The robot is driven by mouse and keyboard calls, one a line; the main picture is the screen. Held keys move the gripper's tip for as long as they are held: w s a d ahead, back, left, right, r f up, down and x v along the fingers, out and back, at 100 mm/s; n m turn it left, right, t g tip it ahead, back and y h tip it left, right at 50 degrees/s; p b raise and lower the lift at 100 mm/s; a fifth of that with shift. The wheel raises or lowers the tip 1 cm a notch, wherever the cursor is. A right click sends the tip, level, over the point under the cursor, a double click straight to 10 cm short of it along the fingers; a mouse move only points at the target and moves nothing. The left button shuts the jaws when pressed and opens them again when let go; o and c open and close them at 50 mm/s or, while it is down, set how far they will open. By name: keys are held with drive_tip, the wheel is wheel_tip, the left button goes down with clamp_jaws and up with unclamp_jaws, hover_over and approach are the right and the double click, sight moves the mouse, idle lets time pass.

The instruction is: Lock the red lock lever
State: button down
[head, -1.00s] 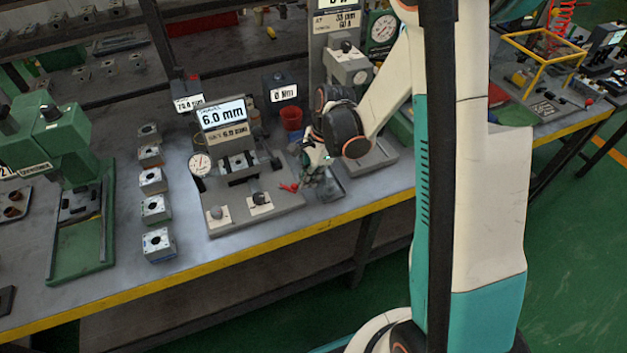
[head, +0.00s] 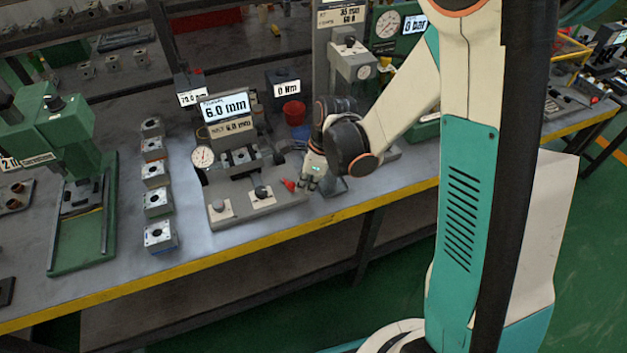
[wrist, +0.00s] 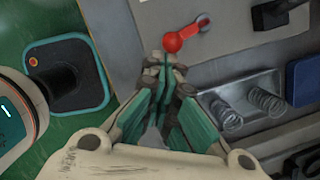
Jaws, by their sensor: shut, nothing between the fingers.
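The red lock lever (wrist: 188,35) shows at the top of the wrist view, a red arm with a round knob at its lower left end and a grey pivot at its upper right. In the head view the lever (head: 289,185) is at the right front corner of the grey fixture (head: 224,216), whose display reads 6.0 mm. My gripper (head: 310,185) is just right of the lever in the head view. In the wrist view my gripper (wrist: 172,72) is shut and empty, its tips close to the knob. I cannot tell whether they touch it.
A grey tray with coiled springs (wrist: 240,102) lies right of my gripper in the wrist view. Several valve blocks (head: 155,173) stand in a row left of the fixture. A red cup (head: 294,112) stands behind. The yellow table edge (head: 240,240) runs along the front.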

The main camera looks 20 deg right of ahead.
drive_tip(key=shift+s+a, duration=0.45)
drive_tip(key=shift+a, duration=0.2)
drive_tip(key=shift+w, duration=0.1)
drive_tip(key=shift+w+d+b, duration=0.2)
drive_tip(key=shift+w+b, duration=0.1)
drive_tip(key=shift+w, duration=0.45)
drive_tip(key=shift+r, duration=0.1)
